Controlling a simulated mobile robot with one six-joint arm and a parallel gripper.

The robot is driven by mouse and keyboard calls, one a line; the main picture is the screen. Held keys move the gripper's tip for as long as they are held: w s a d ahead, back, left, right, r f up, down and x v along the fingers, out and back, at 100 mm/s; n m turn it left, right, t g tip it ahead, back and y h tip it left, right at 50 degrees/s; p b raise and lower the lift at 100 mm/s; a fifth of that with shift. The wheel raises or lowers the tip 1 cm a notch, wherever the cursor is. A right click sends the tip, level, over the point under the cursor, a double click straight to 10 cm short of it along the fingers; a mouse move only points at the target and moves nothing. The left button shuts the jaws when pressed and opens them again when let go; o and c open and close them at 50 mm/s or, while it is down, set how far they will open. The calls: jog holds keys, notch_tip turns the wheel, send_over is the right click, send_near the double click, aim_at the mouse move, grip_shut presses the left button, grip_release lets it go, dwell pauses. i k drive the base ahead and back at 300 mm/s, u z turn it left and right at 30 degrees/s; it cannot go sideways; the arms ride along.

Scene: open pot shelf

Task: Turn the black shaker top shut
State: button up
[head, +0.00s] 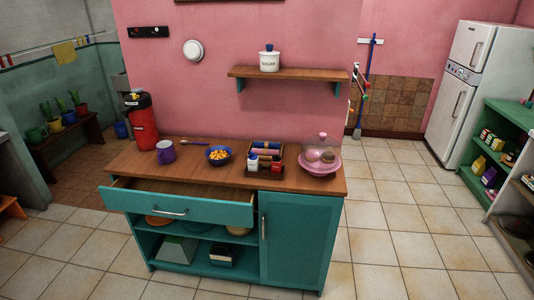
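A red container with a black top (138,101) stands at the counter's back left corner. I cannot tell whether it stands on the counter or just behind it, or whether it is a shaker. My gripper is not in view.
Tiled floor is free in front and right.

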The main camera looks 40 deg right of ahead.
aim_at(275, 158)
jog(key=u, duration=0.4)
jog(key=i, duration=1)
